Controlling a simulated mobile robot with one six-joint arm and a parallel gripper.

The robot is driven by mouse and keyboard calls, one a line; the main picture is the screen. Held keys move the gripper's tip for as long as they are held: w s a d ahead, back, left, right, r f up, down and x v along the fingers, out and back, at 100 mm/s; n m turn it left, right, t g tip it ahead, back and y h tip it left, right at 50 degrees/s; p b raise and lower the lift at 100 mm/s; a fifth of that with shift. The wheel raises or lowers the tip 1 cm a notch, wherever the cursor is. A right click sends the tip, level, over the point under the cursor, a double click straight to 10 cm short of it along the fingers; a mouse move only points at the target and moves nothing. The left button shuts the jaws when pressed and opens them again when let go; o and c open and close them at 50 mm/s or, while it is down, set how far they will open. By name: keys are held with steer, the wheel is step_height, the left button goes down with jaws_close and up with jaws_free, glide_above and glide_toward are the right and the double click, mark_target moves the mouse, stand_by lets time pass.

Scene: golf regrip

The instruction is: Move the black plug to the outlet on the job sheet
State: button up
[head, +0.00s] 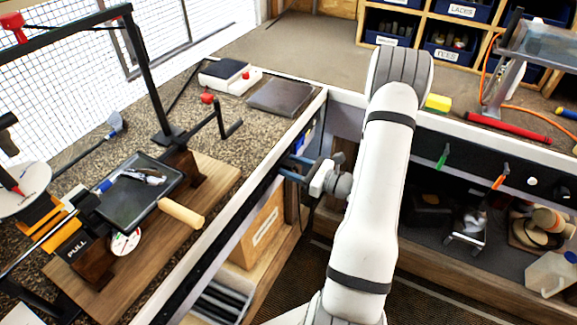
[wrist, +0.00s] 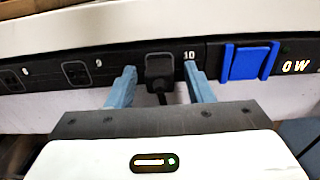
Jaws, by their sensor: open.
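The black plug (wrist: 159,69) sits in the power strip (wrist: 45,76) at the position with the number 10 beside it, its cord running down toward my gripper. My gripper (wrist: 159,76) is open in the wrist view, with one blue-grey finger on each side of the plug and a gap showing on both sides. In the head view my gripper (head: 292,168) reaches to the inner front side of the left bench; the plug cannot be made out there. Outlets 8 (wrist: 12,81) and 9 (wrist: 76,73) look empty. I cannot make out a job sheet.
A blue switch (wrist: 249,61) and a lit "0 W" display (wrist: 295,67) are right of the plug. The left bench holds a wooden board (head: 215,178) and a black tray (head: 130,205). A wooden box (head: 262,228) stands below the bench edge.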

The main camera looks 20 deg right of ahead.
steer(key=shift+c, duration=0.2)
jaws_close()
stand_by(0.3)
steer(key=shift+v, duration=3)
